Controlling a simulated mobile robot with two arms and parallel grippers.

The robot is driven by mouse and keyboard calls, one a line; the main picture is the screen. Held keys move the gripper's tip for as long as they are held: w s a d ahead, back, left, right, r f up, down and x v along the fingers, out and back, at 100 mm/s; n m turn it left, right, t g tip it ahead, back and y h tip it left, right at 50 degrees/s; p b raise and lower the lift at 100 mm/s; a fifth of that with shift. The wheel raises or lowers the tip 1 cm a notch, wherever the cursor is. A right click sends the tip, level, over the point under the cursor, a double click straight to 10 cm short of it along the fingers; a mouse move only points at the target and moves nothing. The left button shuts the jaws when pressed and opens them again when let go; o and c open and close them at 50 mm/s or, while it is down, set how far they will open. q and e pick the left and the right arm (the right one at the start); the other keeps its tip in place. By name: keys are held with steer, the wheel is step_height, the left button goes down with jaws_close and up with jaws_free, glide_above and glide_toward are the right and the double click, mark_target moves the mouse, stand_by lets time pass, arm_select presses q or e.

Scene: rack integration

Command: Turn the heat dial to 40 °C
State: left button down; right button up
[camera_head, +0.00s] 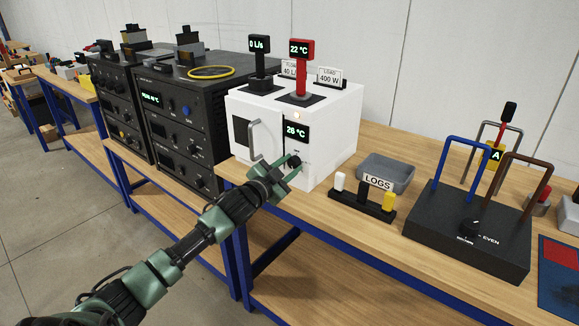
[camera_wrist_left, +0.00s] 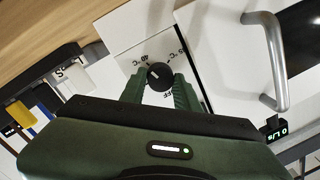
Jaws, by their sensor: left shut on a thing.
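The heat dial (camera_head: 295,161) is a small black knob on the front of a white box (camera_head: 325,140). The box's front display (camera_head: 296,132) reads 26 °C. In the left wrist view the dial (camera_wrist_left: 159,72) has a short white mark, and printed labels, including a 40 and OFF, stand around it. I cannot tell exactly which label the mark points to. My left gripper (camera_head: 288,168) is shut on the dial, with one green finger on each side. It also shows in the left wrist view (camera_wrist_left: 160,84). My right gripper is out of view.
A silver door handle (camera_head: 255,140) stands out left of the dial. Black instrument racks (camera_head: 180,110) are at the left. A red-post display (camera_head: 301,48) on top reads 22 °C.

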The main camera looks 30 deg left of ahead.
arm_select(q)
steer(key=shift+f, duration=0.15)
steer(key=c, duration=1)
jaws_free()
steer(key=shift+c, duration=0.2)
steer(key=s+b, duration=0.1)
steer(key=s, duration=0.6)
steer(key=shift+s+r, duration=0.2)
steer(key=shift+s, duration=0.2)
